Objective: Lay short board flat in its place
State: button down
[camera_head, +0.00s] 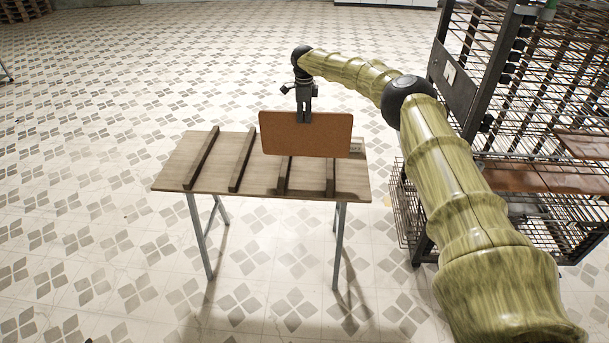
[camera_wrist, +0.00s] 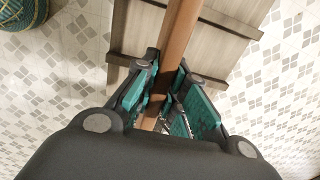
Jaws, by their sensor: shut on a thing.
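The short board (camera_head: 305,135) is a reddish-brown panel with rounded corners. It hangs upright on edge above the right half of the table (camera_head: 172,176). My gripper (camera_head: 304,117) is shut on the middle of its top edge. In the wrist view, the board (camera_wrist: 180,38) shows edge-on as a narrow brown strip between the teal-padded fingers of my gripper (camera_wrist: 163,105). The table carries several dark strips, two bare ones on the left (camera_head: 201,158) (camera_head: 242,162) and two on the right (camera_head: 283,175) (camera_head: 330,178) partly hidden behind the board. I cannot tell whether the board's lower edge touches them.
A dark wire rack (camera_head: 480,60) stands at the right, with brown boards (camera_head: 515,178) on its lower shelf. A small pale label (camera_head: 356,146) shows at the table's right end. Tiled floor left of the table is clear.

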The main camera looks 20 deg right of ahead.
jog(key=shift+r, duration=1.7)
jog(key=shift+f, duration=0.1)
